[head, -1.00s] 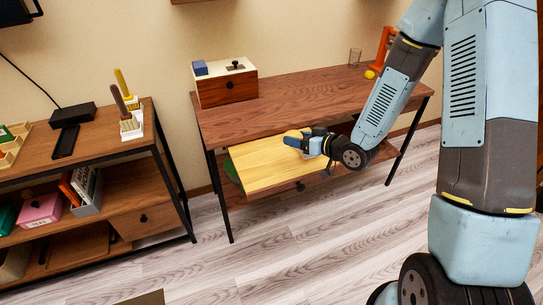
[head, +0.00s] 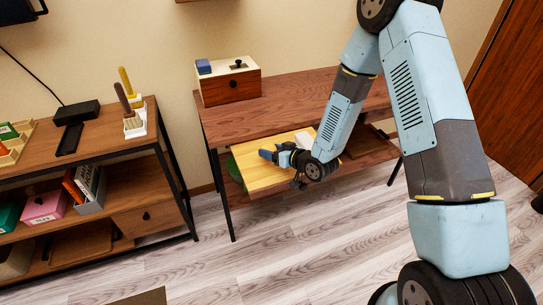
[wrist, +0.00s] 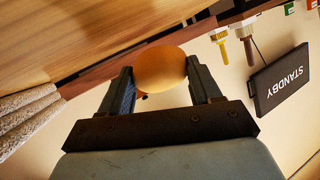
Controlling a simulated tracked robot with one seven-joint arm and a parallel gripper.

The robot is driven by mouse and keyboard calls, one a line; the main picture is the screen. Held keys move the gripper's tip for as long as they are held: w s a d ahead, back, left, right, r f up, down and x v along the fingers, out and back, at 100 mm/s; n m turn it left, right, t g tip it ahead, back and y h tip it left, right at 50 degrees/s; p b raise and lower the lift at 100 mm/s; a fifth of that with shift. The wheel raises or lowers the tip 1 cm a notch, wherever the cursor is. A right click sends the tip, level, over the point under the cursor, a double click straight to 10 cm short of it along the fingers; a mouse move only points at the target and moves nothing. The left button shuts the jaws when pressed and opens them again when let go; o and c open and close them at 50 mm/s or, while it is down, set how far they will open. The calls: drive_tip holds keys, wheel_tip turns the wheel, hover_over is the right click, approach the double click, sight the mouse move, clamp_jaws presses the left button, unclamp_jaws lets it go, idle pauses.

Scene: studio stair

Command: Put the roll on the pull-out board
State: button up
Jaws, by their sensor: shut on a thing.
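My gripper (wrist: 160,85) is shut on the roll (wrist: 160,66), a smooth, rounded, orange-brown thing held between the two fingers in the wrist view. In the head view my gripper (head: 268,155) is over the pull-out board (head: 252,177), a pale yellow board under the desk top. The roll is hidden there behind my gripper and arm. I cannot tell whether the roll touches the board.
The desk top (head: 290,97) overhangs the board and bears a wooden box (head: 229,85). A pale speckled thing (wrist: 25,115) is at the left in the wrist view.

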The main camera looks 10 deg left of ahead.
drive_tip(key=shift+f, duration=1.05)
drive_tip(key=o, duration=0.8)
drive_tip(key=shift+d, duration=0.1)
